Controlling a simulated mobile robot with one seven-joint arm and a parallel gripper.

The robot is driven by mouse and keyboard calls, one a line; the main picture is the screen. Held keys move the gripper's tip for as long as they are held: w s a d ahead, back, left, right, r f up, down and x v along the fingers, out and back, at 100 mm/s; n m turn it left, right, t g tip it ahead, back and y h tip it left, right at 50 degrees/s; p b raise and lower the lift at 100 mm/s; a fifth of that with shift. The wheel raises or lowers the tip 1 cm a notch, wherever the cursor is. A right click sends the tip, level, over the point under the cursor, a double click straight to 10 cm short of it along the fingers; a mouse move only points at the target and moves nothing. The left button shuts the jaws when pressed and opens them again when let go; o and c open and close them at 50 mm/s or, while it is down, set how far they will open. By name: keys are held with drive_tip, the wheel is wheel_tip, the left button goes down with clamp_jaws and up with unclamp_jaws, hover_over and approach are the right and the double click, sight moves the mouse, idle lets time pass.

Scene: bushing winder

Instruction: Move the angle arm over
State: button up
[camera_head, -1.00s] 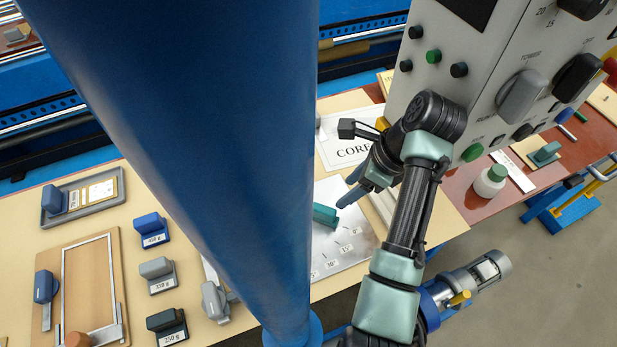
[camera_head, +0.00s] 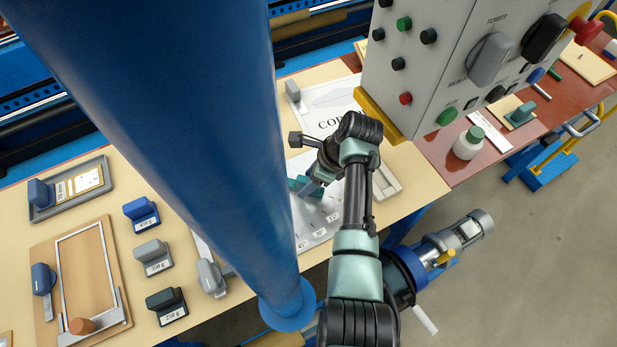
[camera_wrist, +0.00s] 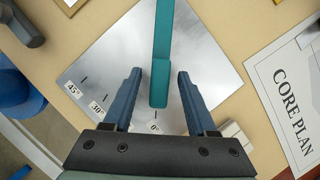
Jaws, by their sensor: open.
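The angle arm is a teal bar with a thicker rounded handle (camera_wrist: 159,88), lying on a shiny metal plate (camera_wrist: 105,62) with printed angle marks. In the wrist view its handle end points toward the 0° label. My gripper (camera_wrist: 158,76) is open, with one blue finger on each side of the handle and gaps between them. In the head view my gripper (camera_head: 310,188) is low over the plate (camera_head: 312,236), and the teal arm (camera_head: 297,184) is partly hidden behind it. The 15° mark is hidden in the wrist view.
A core plan sheet (camera_wrist: 292,88) lies right of the plate in the wrist view. The grey control cabinet (camera_head: 440,75) stands close to my arm. Weight blocks (camera_head: 152,256) and a framed wooden board (camera_head: 88,275) are at the left. A blue column (camera_head: 190,120) blocks part of the head view.

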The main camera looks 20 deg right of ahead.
drive_tip(key=shift+f, duration=0.1)
clamp_jaws()
idle(0.3)
idle(1.1)
